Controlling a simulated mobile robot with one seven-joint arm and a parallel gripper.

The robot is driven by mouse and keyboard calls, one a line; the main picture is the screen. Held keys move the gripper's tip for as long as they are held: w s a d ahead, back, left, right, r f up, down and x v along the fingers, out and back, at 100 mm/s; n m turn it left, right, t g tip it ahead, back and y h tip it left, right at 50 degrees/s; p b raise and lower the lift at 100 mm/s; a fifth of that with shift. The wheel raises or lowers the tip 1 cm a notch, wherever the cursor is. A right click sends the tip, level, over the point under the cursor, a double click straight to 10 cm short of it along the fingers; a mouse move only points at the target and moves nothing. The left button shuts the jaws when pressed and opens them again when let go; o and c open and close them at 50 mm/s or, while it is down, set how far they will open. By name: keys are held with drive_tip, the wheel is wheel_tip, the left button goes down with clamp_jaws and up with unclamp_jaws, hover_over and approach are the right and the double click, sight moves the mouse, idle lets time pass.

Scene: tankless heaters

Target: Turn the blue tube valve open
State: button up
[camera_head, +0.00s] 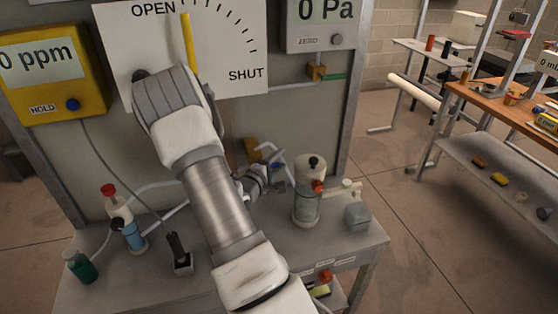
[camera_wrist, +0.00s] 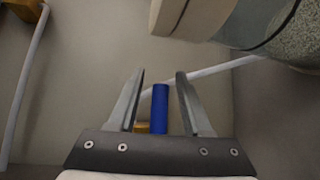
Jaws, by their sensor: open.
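The blue tube valve handle (camera_wrist: 160,108) shows in the wrist view as a short blue bar between the two fingers of my gripper (camera_wrist: 160,75). The fingers are apart, with gaps visible on both sides of the blue bar. A bit of brass valve body (camera_wrist: 142,127) shows beside its lower end. In the head view my gripper (camera_head: 268,174) is low in front of the panel, partly hidden by my arm. A small blue piece (camera_head: 278,156) and a brass fitting (camera_head: 252,148) show close by it. How deep the handle sits between the fingers is unclear.
A dial board (camera_head: 220,75) marked OPEN and SHUT has its yellow pointer (camera_head: 187,42) near OPEN. A clear canister (camera_head: 307,200) stands right of my gripper on the grey bench (camera_head: 365,245). A yellow ppm meter (camera_head: 88,95) hangs left. A green bottle (camera_head: 80,268) stands front left.

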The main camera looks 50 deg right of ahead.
drive_tip(key=shift+c, duration=0.3)
clamp_jaws()
